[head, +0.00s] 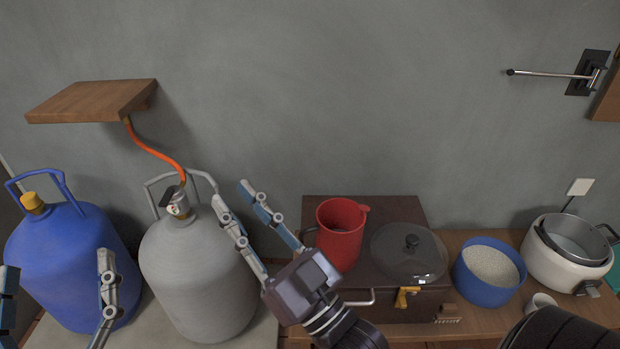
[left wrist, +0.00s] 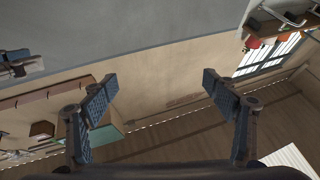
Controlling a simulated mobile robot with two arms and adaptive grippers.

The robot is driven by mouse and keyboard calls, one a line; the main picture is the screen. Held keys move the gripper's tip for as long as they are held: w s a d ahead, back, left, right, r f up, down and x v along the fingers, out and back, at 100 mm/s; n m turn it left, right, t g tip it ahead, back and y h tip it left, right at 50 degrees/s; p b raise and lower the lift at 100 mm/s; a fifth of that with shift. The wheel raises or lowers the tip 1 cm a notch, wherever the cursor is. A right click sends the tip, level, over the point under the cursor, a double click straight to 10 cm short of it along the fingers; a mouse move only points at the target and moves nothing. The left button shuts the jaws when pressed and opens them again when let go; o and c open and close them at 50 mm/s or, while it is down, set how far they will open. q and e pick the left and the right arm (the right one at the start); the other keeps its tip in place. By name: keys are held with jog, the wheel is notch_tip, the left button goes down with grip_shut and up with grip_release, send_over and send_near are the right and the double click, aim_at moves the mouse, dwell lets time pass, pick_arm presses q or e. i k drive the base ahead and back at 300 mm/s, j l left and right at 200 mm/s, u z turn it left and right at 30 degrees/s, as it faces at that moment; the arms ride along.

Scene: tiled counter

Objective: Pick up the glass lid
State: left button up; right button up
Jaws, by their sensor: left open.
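The glass lid (head: 408,252) is round and see-through, with a dark knob on top. It lies on a dark brown box-like stove (head: 412,209), just right of a red pitcher (head: 339,238). My right gripper (head: 231,191) is open and empty, left of the pitcher and in front of the grey gas cylinder's right side, apart from the lid. My left gripper (head: 57,268) is at the lower left, by the blue cylinder and far from the lid. It is open in the left wrist view (left wrist: 158,82) too, with nothing between its fingers.
A blue gas cylinder (head: 70,255) and a grey one (head: 195,265) stand at left. Right of the lid are a blue bowl of pale grains (head: 466,288), a white rice cooker (head: 553,262) and a small white cup (head: 540,302). A wooden shelf (head: 88,101) hangs above the cylinders.

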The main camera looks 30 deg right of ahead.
aim_at(408, 253)
jog(key=z, duration=2.65)
